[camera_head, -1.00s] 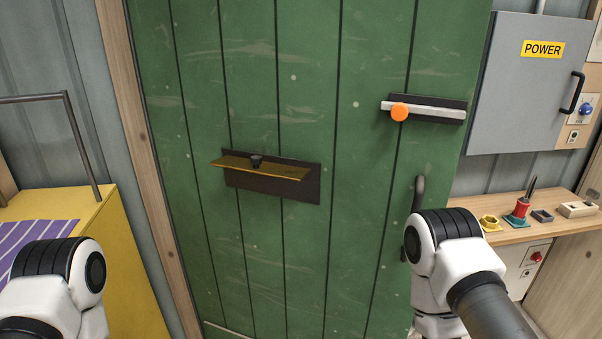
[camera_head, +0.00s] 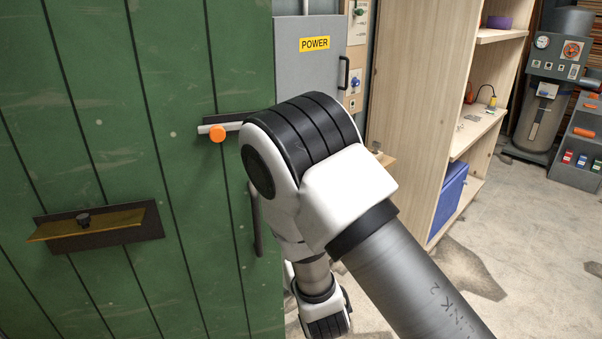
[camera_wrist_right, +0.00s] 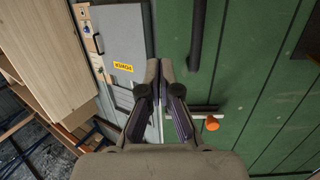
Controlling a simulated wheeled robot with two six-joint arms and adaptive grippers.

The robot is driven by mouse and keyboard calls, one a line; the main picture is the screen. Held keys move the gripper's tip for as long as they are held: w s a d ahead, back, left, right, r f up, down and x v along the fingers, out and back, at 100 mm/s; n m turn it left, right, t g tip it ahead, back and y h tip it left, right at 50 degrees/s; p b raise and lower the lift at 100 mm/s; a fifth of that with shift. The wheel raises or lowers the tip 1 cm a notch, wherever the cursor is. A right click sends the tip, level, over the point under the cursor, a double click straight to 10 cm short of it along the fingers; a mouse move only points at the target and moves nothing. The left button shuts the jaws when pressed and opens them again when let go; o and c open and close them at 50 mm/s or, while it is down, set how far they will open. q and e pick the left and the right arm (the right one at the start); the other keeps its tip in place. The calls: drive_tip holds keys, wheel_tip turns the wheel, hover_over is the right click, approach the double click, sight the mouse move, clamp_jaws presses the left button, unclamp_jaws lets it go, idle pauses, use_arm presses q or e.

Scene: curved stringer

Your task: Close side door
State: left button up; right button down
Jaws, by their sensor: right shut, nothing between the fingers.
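The green plank side door (camera_head: 110,90) fills the left of the head view. Its free edge stands in front of the grey wall, so it looks ajar. It carries a bar latch with an orange knob (camera_head: 217,133) and a dark vertical handle (camera_head: 257,225), partly hidden by my right arm. In the right wrist view, which is upside down, my right gripper (camera_wrist_right: 160,66) is shut and empty near the door's free edge. The handle (camera_wrist_right: 198,35) is beside the fingertips; I cannot tell whether they touch the door. My left gripper is out of view.
A grey POWER cabinet (camera_head: 308,70) is behind the door's edge. A brass flap slot (camera_head: 95,226) sticks out of the door. A wooden shelf (camera_head: 410,110) with a blue bin (camera_head: 447,205) stands to the right. Floor (camera_head: 530,230) is clear at the right.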

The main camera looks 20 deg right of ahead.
wheel_tip(320, 180, up, 8)
drive_tip(key=a+t, duration=0.1)
drive_tip(key=a, duration=0.1)
use_arm(q)
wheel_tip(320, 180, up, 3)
drive_tip(key=shift+p, duration=0.85)
use_arm(e)
drive_tip(key=w+d, duration=0.2)
drive_tip(key=w, duration=1.3)
drive_tip(key=shift+d+f, duration=0.25)
drive_tip(key=shift+d, duration=0.05)
